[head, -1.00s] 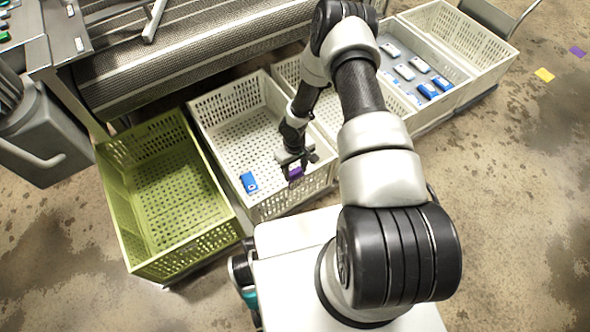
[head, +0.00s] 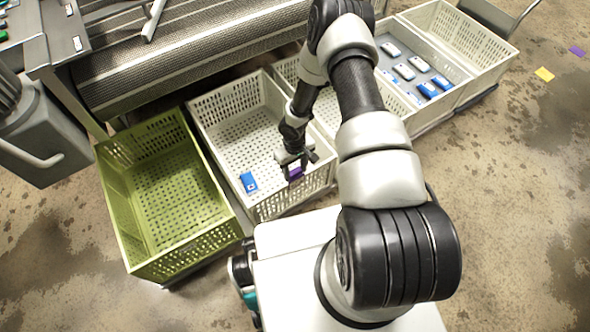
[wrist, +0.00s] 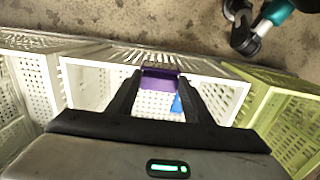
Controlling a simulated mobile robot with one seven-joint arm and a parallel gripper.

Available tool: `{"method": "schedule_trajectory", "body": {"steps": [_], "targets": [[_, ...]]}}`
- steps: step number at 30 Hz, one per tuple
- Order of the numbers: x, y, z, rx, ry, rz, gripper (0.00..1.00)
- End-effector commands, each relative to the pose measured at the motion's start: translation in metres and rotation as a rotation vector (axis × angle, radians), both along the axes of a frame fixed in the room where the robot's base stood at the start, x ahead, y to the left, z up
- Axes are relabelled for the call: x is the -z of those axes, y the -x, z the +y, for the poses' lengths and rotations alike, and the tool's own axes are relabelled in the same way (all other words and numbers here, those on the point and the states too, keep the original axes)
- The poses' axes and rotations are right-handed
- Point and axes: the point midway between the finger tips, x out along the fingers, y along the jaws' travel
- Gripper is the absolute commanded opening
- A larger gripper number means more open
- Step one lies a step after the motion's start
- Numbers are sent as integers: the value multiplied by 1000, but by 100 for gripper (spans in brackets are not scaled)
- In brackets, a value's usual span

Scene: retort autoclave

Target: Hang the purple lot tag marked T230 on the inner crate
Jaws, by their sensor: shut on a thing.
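My gripper (head: 294,160) is shut on a purple tag (head: 296,171) at the near wall of a white slatted crate (head: 318,181), beside the green crate. In the wrist view the purple tag (wrist: 163,80) lies between the two dark fingers, close to the rim of the white crate (wrist: 215,88). I cannot read the tag's mark. I cannot tell whether the tag touches the rim. A blue item (head: 249,182) lies on this crate's floor near its left wall.
The green crate (head: 150,270) is empty at left. More white crates (head: 490,50) continue to the right, one with blue and white packs (head: 428,90). A mesh conveyor or drum (head: 190,60) runs behind. A yellow tag (head: 544,74) and a purple tag (head: 577,51) lie on the floor.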

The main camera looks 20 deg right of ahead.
Motion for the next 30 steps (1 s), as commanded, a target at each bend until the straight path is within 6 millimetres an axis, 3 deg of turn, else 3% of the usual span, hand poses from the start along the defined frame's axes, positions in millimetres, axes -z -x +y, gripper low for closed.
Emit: {"method": "schedule_trajectory", "body": {"steps": [30], "targets": [[19, 0, 0, 0, 0, 0, 25]]}}
